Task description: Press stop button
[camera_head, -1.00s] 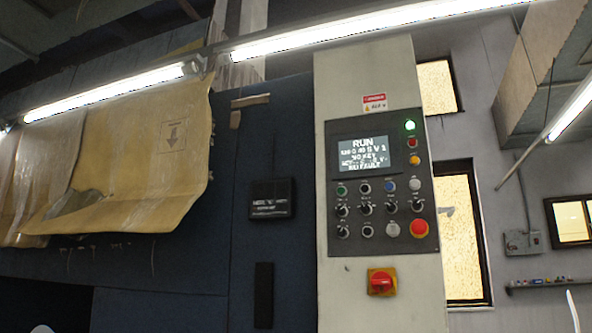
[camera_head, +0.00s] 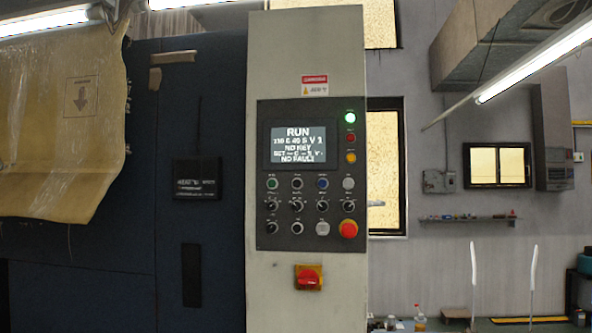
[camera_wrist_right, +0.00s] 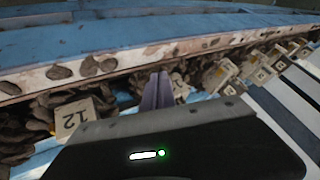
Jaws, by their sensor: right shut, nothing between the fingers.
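The control panel (camera_head: 280,160) is on a pale column, with a lit screen (camera_head: 298,147) reading RUN and NO FAULT. In the wrist view my right gripper (camera_wrist_right: 158,88) is shut and empty, away from the panel. My left gripper is not in view.
A red rotary switch (camera_head: 308,278) on a yellow plate is below the panel. Two thin white uprights (camera_head: 474,280) stand at the lower right.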

